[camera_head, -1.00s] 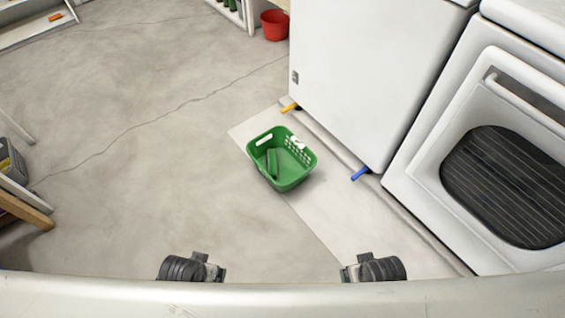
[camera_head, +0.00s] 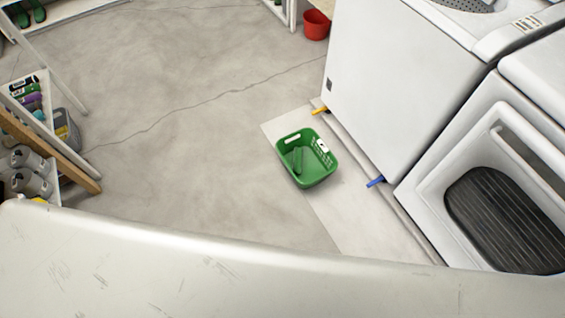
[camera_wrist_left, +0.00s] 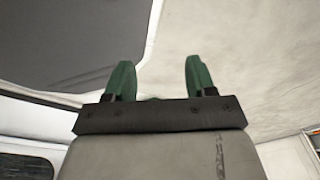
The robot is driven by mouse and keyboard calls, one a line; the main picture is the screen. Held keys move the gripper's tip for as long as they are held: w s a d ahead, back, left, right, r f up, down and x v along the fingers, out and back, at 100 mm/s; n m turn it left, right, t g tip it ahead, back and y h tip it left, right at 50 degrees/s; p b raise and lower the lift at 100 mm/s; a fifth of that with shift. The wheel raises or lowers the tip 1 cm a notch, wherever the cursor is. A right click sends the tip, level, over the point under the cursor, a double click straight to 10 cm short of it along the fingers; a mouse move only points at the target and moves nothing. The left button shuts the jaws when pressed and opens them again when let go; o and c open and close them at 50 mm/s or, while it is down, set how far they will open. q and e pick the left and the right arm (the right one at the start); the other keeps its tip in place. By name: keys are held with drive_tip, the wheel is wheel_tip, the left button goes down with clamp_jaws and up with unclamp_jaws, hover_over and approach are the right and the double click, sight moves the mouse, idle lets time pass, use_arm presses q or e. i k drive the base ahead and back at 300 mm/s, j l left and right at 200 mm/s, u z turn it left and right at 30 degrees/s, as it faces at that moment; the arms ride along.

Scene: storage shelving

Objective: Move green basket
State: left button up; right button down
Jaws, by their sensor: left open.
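The green basket (camera_head: 307,158) stands upright on the floor, on a pale strip beside the white appliances. A green item (camera_head: 297,160) lies inside it, and a small white patch shows at its right rim. My left gripper (camera_wrist_left: 158,80) shows in the left wrist view with its two green fingers apart and nothing between them. That view shows no basket. Neither gripper is visible in the head view, so I cannot tell where the left one is relative to the basket.
White appliances (camera_head: 395,85) stand right of the basket, with yellow and blue clips near their base. A red bucket (camera_head: 315,25) stands at the back. A shelf with bottles (camera_head: 32,100) and a grey bin (camera_head: 66,130) are at left. Floor between is clear.

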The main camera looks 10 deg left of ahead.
sight(314, 171)
drive_tip(key=i+j+u, duration=0.8)
drive_tip(key=i+u, duration=0.2)
drive_tip(key=i+j+u, duration=0.2)
drive_tip(key=i, duration=0.2)
drive_tip(key=i+u, duration=0.2)
drive_tip(key=i, duration=0.2)
drive_tip(key=i+z, duration=0.6)
drive_tip(key=z, duration=0.15)
drive_tip(key=i+j+z, duration=0.1)
drive_tip(key=i+z, duration=0.4)
drive_tip(key=z, duration=0.3)
drive_tip(key=i+z, duration=0.1)
drive_tip(key=z, duration=0.35)
drive_tip(key=i+z, duration=0.15)
drive_tip(key=z, duration=0.3)
drive_tip(key=i+j+z, duration=0.1)
drive_tip(key=z, duration=0.35)
drive_tip(key=i+j+z, duration=0.1)
drive_tip(key=z, duration=0.4)
drive_tip(key=j+z, duration=0.3)
drive_tip(key=z, duration=0.15)
